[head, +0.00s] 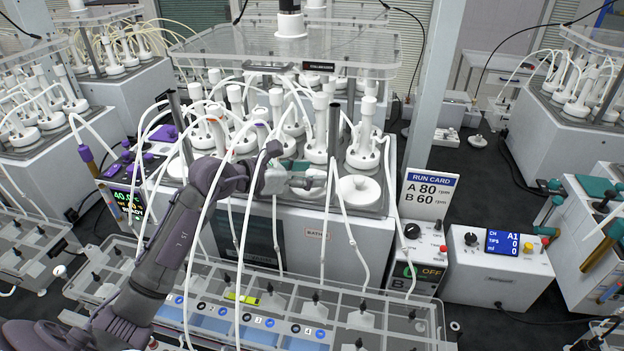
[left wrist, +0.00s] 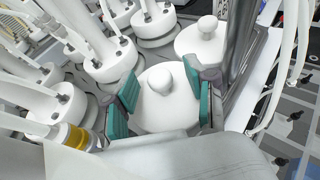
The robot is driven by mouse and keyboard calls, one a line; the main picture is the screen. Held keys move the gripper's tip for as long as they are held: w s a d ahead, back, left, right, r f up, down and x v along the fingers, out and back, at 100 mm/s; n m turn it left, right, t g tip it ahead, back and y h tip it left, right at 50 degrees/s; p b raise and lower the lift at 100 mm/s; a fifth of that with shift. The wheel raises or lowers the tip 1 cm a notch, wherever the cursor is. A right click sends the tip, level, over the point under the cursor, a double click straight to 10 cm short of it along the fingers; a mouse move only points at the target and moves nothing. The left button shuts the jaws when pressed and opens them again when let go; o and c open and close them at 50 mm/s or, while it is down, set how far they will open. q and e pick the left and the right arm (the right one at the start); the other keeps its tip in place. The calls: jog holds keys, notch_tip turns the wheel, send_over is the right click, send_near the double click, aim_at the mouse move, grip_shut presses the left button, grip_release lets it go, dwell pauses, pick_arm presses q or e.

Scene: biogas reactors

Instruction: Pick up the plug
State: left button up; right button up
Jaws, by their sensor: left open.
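A white round plug with a small knob on top (left wrist: 164,82) sits between the teal finger pads of my left gripper (left wrist: 158,92) in the left wrist view. The gripper is open, with one pad on each side of the knob. I cannot tell whether either pad touches the plug. In the head view my left gripper (head: 296,178) is over the front of the middle reactor bath, and its fingers partly hide the plug. A second similar white plug (left wrist: 205,42) is beyond the right finger; it also shows in the head view (head: 360,189). My right gripper is not in view.
Several white bottle caps with tubes (head: 318,140) crowd behind the gripper. A metal post (head: 334,135) stands close to its right. White tubes hang down the front. A clear-lidded rack (head: 260,290) lies below. A run card (head: 429,192) stands at right.

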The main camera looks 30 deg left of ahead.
pick_arm(q)
jog(key=shift+s+a, duration=0.1)
jog(key=shift+c, duration=0.5)
grip_shut()
jog(key=shift+r, duration=0.1)
